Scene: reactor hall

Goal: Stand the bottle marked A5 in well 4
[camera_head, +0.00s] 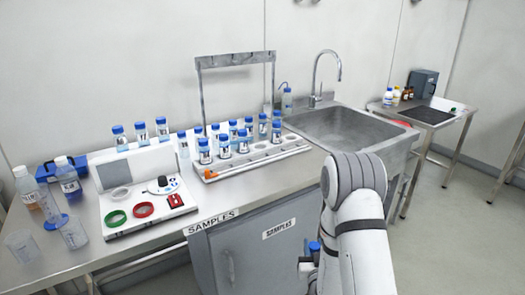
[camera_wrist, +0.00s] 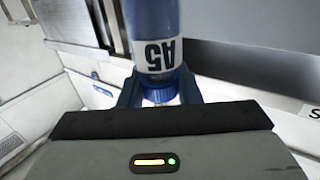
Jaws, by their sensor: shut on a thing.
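My gripper (camera_wrist: 160,94) is shut on the blue cap of a bottle marked A5 (camera_wrist: 152,40) in the wrist view. The label reads upside down there, and the bottle's far end runs out of the top of the picture. In the head view my gripper (camera_head: 310,262) is low in front of the grey cabinet, mostly hidden by my arm. A blue cap (camera_head: 314,246) shows between its fingers. The white sample rack (camera_head: 207,178) stands on the bench, apart from my gripper. Several blue-capped bottles stand in it, with some empty wells along its front and right. No well numbers are legible.
A steel sink (camera_head: 350,132) with a tap lies right of the rack. A white tray (camera_head: 128,232) with coloured rings, loose bottles and beakers (camera_head: 22,247) occupy the bench's left. A metal frame (camera_head: 235,60) stands behind the rack.

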